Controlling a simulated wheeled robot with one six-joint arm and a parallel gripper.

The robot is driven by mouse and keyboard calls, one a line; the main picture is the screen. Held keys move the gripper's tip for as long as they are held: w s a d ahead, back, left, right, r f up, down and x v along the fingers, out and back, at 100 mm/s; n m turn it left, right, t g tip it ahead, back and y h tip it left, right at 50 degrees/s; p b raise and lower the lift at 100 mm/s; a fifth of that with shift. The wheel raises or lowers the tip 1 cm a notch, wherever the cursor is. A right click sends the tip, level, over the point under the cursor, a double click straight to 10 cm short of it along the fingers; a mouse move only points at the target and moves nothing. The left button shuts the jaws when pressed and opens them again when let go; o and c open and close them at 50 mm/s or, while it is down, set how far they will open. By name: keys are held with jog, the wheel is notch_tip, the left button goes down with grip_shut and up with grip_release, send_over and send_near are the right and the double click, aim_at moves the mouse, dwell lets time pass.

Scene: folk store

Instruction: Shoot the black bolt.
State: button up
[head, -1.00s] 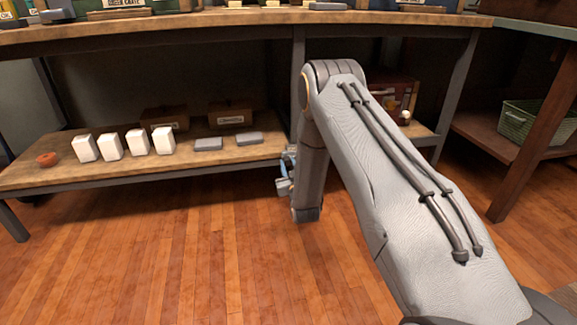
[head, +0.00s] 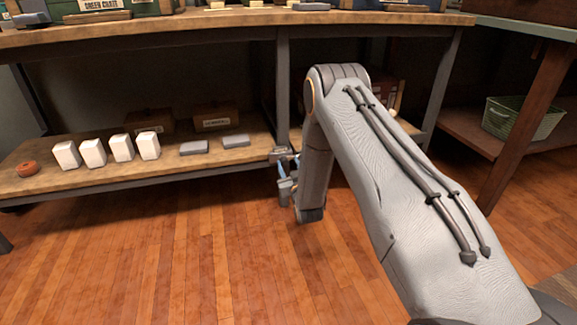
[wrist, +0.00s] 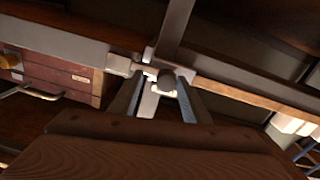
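I cannot make out a black bolt in either view. My gripper (head: 283,172) is low in the head view, in front of the lower shelf and beside the bench post, partly behind my arm. In the wrist view my gripper (wrist: 153,75) shows two grey fingers with a gap between them. A small greyish rounded shape shows in the gap; I cannot tell what it is, and nothing looks clamped. A brown wood-grained surface (wrist: 150,150) fills the bottom of the wrist view; I cannot tell what it belongs to.
The lower shelf (head: 100,178) holds several white blocks (head: 122,147), two grey flat pieces (head: 194,147) and an orange-brown round item (head: 27,168). A wooden drawer box (wrist: 60,75) with a handle shows in the wrist view. A green basket (head: 525,118) stands right. The front floor is clear.

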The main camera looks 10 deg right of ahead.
jog(key=shift+a, duration=0.3)
jog(key=shift+s, duration=0.1)
jog(key=s+p, duration=0.3)
jog(key=s, duration=0.4)
jog(key=shift+s+d+p, duration=0.3)
